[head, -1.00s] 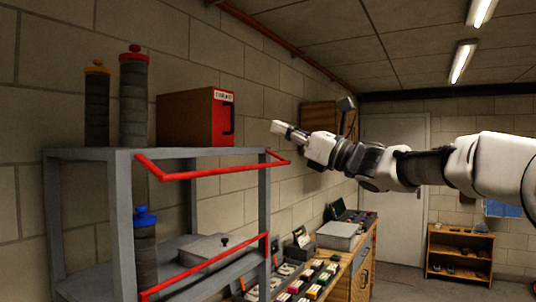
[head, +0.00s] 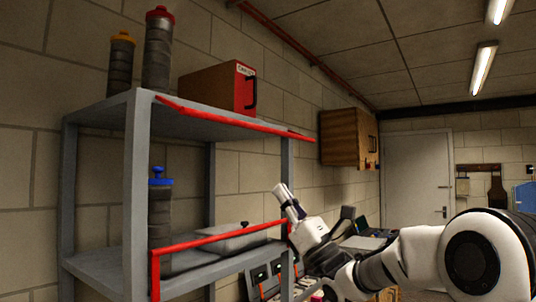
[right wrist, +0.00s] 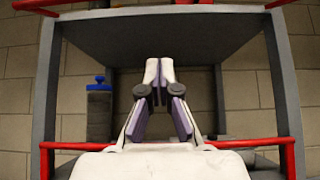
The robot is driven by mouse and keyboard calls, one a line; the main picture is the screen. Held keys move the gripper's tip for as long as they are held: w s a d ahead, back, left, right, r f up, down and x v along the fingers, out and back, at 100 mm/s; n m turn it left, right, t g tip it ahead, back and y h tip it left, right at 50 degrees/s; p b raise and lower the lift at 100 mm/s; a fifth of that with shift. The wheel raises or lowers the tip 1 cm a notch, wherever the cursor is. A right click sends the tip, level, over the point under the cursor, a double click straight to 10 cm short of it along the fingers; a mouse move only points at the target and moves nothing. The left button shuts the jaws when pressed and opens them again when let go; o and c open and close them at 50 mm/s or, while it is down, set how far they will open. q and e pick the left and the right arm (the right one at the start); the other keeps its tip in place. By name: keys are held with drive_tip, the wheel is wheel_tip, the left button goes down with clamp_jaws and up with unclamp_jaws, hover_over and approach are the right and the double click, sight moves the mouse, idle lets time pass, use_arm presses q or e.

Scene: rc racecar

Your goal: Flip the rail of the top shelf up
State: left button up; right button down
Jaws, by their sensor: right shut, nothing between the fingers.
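The red rail of the top shelf (head: 235,122) runs along that shelf's front edge and sticks out past the right front post. It looks level with the shelf board rather than standing above it. My right gripper (head: 281,190) is shut and empty, pointing up, below the top shelf level near the right front post. In the right wrist view its fingertips (right wrist: 159,66) meet under the shelf's underside (right wrist: 205,40). My left gripper is out of view.
The lower rail (head: 215,237) stands above the lower shelf. A red-capped canister (head: 158,50), a yellow-capped canister (head: 121,65) and a red-fronted box (head: 218,88) stand on top. A blue-capped canister (head: 160,220) stands below. A wooden cabinet (head: 345,138) hangs behind.

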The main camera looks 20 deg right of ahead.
drive_tip(key=w+a+r+p, duration=0.2)
drive_tip(key=w+r+p, duration=0.1)
drive_tip(key=r+p, duration=0.5)
drive_tip(key=shift+w+a+r, duration=0.2)
drive_tip(key=shift+a+r, duration=0.05)
drive_tip(key=shift+r, duration=1.2)
